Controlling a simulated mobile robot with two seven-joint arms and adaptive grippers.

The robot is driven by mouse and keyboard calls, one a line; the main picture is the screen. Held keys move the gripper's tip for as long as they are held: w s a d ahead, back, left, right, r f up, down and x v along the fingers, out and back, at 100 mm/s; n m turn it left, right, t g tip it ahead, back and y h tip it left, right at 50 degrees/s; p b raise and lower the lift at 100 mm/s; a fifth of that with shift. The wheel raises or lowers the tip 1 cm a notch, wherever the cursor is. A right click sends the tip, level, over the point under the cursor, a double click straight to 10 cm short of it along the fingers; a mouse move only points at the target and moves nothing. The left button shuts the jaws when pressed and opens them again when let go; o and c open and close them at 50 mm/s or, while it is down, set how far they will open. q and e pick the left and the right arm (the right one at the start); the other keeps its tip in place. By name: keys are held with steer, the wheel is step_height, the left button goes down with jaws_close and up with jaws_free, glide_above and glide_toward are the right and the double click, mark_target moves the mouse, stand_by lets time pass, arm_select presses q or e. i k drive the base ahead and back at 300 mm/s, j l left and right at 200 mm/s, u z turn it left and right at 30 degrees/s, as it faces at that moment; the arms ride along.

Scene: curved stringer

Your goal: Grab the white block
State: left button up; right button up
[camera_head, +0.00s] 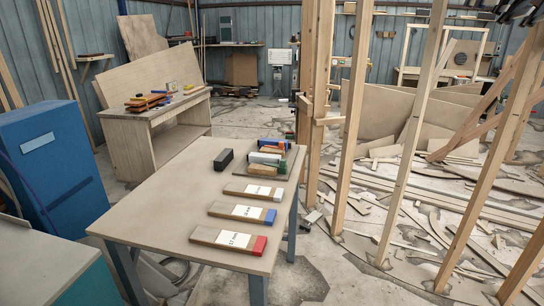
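On the near table (160,190) lie three flat wooden blocks with white labels. The farthest has a white end (278,193), the middle one a blue end (270,216), and the nearest a red end (260,245). A pile of coloured pieces (268,158) at the table's back right includes a pale, whitish piece (263,158), partly among the others. I cannot tell from the picture which of these is the white block. Neither of my grippers shows in the head view.
A black block (223,159) lies left of the pile. The table's left half is bare. Wooden posts (352,110) stand close to its right, with scraps on the floor beyond. A blue cabinet (52,165) stands at left, a workbench (160,130) behind. Dark items (515,10) hang top right, unclear.

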mark_target(254, 158)
steer(key=i+l, duration=0.35)
steer(key=l, duration=0.15)
steer(key=i+l+u, duration=0.1)
steer(key=i+l, duration=0.3)
steer(key=l, duration=0.1)
